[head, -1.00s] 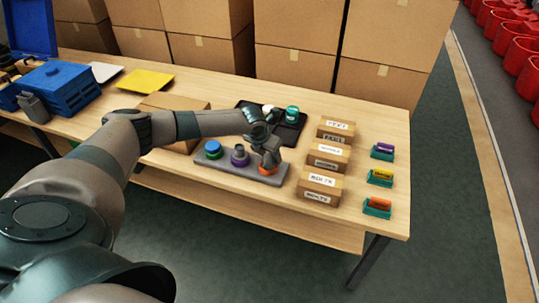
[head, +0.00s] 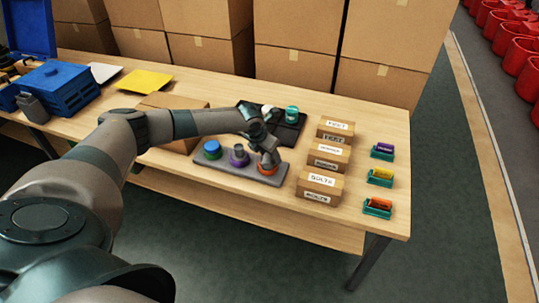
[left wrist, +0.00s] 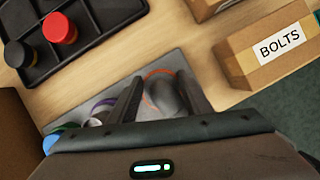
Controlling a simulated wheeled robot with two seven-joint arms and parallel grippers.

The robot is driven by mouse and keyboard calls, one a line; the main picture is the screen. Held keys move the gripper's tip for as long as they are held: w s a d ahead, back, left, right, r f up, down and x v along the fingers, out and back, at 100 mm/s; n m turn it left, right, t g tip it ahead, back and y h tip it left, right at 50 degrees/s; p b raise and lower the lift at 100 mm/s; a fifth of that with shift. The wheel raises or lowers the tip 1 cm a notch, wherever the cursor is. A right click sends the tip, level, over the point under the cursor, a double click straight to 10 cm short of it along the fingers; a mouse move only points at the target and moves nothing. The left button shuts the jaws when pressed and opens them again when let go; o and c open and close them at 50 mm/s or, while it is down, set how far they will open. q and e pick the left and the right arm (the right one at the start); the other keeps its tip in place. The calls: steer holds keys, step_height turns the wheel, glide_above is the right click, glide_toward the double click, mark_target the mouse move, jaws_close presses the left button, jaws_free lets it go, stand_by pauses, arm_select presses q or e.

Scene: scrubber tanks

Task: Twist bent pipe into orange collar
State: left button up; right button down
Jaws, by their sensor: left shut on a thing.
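The orange collar (head: 267,170) sits at the right end of a grey base plate (head: 238,173) on the table. My left gripper (head: 267,157) is directly above it, pointing down. In the left wrist view my left gripper (left wrist: 162,98) is shut on the grey bent pipe (left wrist: 165,94), with one finger on each side. The orange collar (left wrist: 158,73) shows there as a thin ring around the pipe's far side. How deep the pipe sits in the collar is hidden by the pipe and fingers. My right gripper is out of view.
A purple collar (head: 239,157) and a blue-capped green piece (head: 212,150) share the plate. A black tray (head: 290,131) with jars stands behind. Labelled cardboard boxes (head: 319,186) stand close on the right, with small teal holders (head: 378,208) beyond.

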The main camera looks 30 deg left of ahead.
arm_select(q)
steer(key=shift+m+h+b, duration=0.3)
steer(key=shift+m+b, duration=0.3)
steer(key=shift+m, duration=0.1)
stand_by(0.4)
